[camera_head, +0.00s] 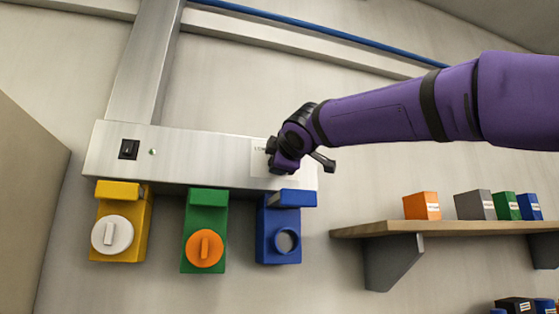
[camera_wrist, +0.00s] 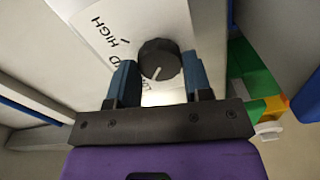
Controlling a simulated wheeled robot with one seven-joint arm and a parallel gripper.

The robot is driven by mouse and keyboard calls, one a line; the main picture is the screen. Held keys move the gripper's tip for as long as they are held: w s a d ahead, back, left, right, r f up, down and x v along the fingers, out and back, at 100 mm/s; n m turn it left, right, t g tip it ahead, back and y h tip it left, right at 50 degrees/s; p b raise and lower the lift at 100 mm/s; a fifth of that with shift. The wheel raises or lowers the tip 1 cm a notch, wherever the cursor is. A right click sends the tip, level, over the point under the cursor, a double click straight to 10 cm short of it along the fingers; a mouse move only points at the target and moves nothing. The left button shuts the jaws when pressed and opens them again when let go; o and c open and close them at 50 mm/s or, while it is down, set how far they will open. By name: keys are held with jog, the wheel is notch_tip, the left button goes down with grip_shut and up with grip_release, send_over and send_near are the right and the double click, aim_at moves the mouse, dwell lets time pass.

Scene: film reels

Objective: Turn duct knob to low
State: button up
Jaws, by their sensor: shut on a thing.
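The duct knob (camera_wrist: 160,58) is black and round with ridged sides and a white pointer line. In the wrist view the pointer line slants toward the lower edge of the picture. The knob sits on a white label plate (camera_wrist: 108,28) where "HIGH" and part of another word can be read. My gripper (camera_wrist: 157,66) has one blue finger on each side of the knob and is shut on it. In the head view my gripper (camera_head: 270,153) is at the right part of the metal duct panel (camera_head: 195,150). There it covers the knob and part of the label plate (camera_head: 258,165).
Below the panel hang a yellow unit (camera_head: 108,249), a green unit (camera_head: 190,240) with an orange dial, and a blue unit (camera_head: 270,220). A black switch (camera_head: 129,149) is on the panel's left. A wooden shelf (camera_head: 440,228) with several small boxes stands lower right.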

jog(key=o, duration=0.9)
jog(key=v, duration=1.1)
jog(key=shift+w, duration=0.1)
